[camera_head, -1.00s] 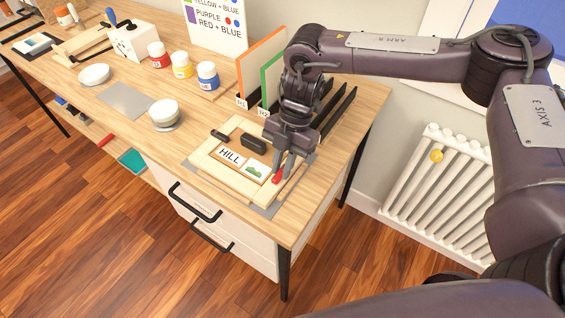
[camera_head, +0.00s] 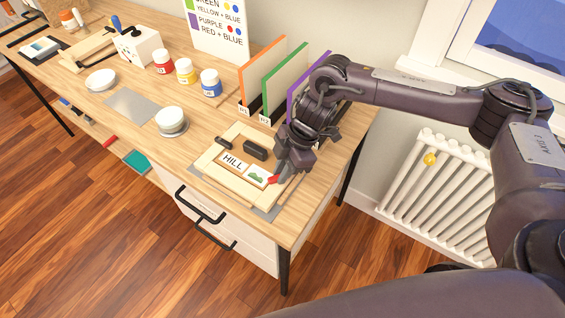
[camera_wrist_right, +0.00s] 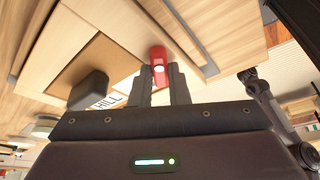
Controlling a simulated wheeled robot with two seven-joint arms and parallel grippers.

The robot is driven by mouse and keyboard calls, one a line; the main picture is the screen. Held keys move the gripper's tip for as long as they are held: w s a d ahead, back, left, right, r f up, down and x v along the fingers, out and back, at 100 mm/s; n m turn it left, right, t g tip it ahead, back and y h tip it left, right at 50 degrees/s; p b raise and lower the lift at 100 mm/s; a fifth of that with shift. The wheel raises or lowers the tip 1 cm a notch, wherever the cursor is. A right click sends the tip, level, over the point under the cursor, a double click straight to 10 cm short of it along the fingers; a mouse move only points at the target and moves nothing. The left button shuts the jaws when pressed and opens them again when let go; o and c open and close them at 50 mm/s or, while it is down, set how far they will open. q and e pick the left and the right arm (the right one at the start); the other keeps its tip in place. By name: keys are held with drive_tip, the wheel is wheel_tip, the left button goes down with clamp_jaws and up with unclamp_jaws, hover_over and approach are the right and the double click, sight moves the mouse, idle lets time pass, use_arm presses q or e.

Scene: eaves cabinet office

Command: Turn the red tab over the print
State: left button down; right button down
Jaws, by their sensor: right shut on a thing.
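The red tab (camera_head: 273,179) is at the right side of the wooden frame (camera_head: 214,174), at the right edge of the print. The print (camera_head: 258,175) lies in the frame, with a green hill picture and a label reading HILL (camera_head: 233,162). My right gripper (camera_head: 279,172) reaches down from above and is shut on the red tab. In the right wrist view the red tab (camera_wrist_right: 158,60) stands between the two fingertips (camera_wrist_right: 161,74), and part of the HILL label (camera_wrist_right: 106,101) shows at left. Fingers hide part of the tab in the head view. My left gripper is not in view.
A dark block (camera_head: 255,149) and a small dark piece (camera_head: 224,143) are at the frame's back side. Coloured panels (camera_head: 285,82) stand in a dark rack behind my right gripper. The table's front edge is close to the frame.

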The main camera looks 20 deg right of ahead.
drive_tip(key=m+t+p, duration=0.1)
drive_tip(key=m+p, duration=0.2)
drive_tip(key=m+t+p, duration=0.1)
drive_tip(key=m+p, duration=0.2)
drive_tip(key=p, duration=0.1)
drive_tip(key=m+t+p, duration=0.1)
drive_tip(key=m+p, duration=0.1)
drive_tip(key=p, duration=0.1)
drive_tip(key=shift+w+r+m+h+p, duration=0.15)
drive_tip(key=shift+r+m+h+p, duration=0.15)
drive_tip(key=shift+r+m+h, duration=0.1)
drive_tip(key=shift+w+f+m+t+h+p, duration=0.15)
drive_tip(key=shift+m+t+h+p, duration=0.1)
drive_tip(key=shift+m+p, duration=0.45)
drive_tip(key=shift+s+f+m+t+h+p, duration=0.15)
drive_tip(key=shift+m+t+p, duration=0.1)
drive_tip(key=shift+m+p, duration=0.4)
drive_tip(key=shift+w, duration=0.1)
drive_tip(key=c, duration=1.4)
unclamp_jaws()
drive_tip(key=v, duration=0.7)
drive_tip(key=shift+d+r, duration=0.1)
drive_tip(key=shift+r, duration=0.2)
